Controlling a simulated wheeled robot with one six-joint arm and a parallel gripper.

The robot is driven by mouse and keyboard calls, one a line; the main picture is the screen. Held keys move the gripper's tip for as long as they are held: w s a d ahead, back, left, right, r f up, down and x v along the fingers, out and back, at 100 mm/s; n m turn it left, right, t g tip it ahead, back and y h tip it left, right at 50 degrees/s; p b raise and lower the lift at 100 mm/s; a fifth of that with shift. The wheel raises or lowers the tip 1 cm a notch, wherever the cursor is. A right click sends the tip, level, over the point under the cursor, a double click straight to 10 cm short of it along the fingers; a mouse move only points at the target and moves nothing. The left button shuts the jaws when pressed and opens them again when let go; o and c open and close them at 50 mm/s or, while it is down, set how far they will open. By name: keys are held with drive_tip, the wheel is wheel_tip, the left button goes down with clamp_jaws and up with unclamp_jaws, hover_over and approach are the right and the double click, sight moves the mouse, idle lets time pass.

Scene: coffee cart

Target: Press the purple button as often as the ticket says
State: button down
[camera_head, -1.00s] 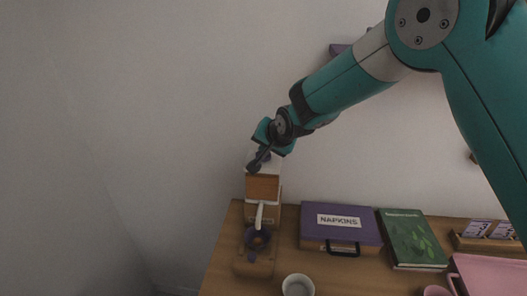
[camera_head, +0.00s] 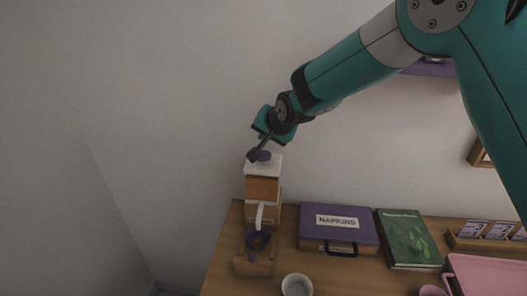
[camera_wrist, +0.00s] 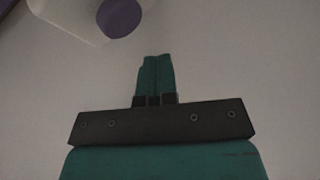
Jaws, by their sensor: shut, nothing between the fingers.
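The coffee machine (camera_head: 262,190), wood-brown with a white top, stands at the left end of the counter. The purple button (camera_head: 264,156) sits on its top, partly behind a dark part of my arm. The head view does not show the fingertips clearly. No ticket number is legible.
A purple napkins box (camera_head: 340,239), a green book (camera_head: 408,240) and a wooden rack (camera_head: 480,244) holding small cards stand right of the machine. A white cup (camera_head: 297,286) is in front. A pink object (camera_head: 488,276) is at lower right. The wall behind is mostly bare.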

drive_tip(key=shift+r+p, duration=0.55)
drive_tip(key=shift+r, duration=0.85)
idle(1.4)
wheel_tip(320, 180, up, 4)
drive_tip(key=p, duration=0.2)
hover_over(265, 154)
drive_tip(key=shift+d+f, duration=0.1)
drive_tip(key=shift+b, duration=0.3)
drive_tip(key=shift+f+b, duration=2.8)
drive_tip(key=shift+f, duration=1.6)
drive_tip(key=shift+f, duration=0.15)
drive_tip(key=shift+f+b, duration=0.25)
drive_tip(key=shift+b, duration=0.2)
